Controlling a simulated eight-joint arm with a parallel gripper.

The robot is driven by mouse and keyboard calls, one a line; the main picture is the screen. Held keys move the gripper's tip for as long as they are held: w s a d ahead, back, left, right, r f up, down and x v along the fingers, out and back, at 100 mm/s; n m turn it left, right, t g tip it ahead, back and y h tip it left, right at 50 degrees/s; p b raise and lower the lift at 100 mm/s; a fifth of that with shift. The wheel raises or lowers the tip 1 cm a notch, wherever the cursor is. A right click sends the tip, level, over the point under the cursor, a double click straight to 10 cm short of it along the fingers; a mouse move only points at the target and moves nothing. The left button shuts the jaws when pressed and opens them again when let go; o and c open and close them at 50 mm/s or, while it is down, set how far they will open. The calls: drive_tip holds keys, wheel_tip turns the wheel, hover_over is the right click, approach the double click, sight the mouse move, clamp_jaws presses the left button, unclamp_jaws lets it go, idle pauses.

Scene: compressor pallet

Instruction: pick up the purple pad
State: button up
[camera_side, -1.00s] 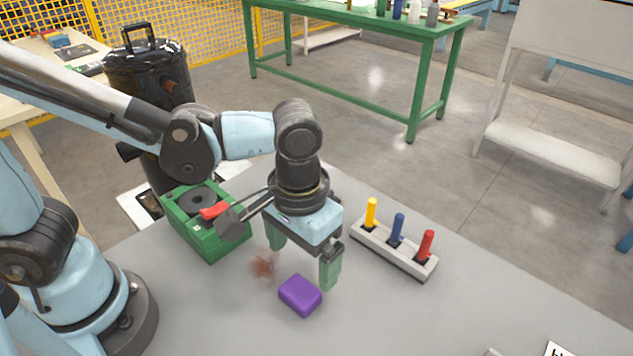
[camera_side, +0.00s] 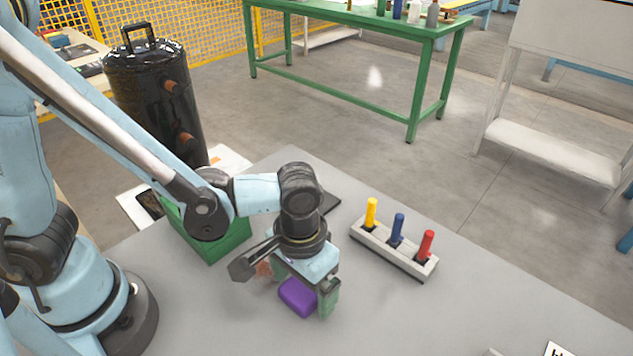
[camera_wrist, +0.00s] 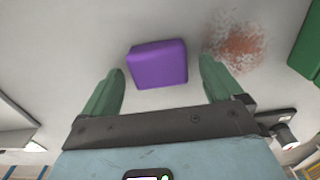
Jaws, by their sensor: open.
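The purple pad (camera_side: 297,297) is a rounded block lying on the grey table (camera_side: 400,310). My gripper (camera_side: 300,300) is low over the table, just behind and around the pad in the side view. In the wrist view the purple pad (camera_wrist: 157,64) lies ahead of and between the two green fingers of my gripper (camera_wrist: 160,80), with a gap on each side. The fingers are open and hold nothing. In the side view one finger shows right of the pad; the other is mostly hidden.
A grey rack (camera_side: 418,268) with yellow, blue and red handled tools stands right of my gripper. A green box (camera_side: 222,245) stands to the left, partly behind my arm. A reddish-brown stain (camera_wrist: 237,44) is on the table beside the pad. The table's front right is largely clear.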

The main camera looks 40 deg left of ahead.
sight(303, 287)
drive_tip(key=shift+c, duration=0.4)
drive_tip(key=c, duration=1)
drive_tip(key=shift+c, duration=0.2)
drive_tip(key=shift+r, duration=0.75)
wheel_tip(303, 287, up, 3)
drive_tip(key=shift+f, duration=0.2)
drive_tip(key=s+d+r, duration=0.4)
drive_tip(key=s+r, duration=0.3)
drive_tip(key=s, duration=0.3)
drive_tip(key=shift+s+d, duration=0.35)
drive_tip(key=shift+s, duration=0.05)
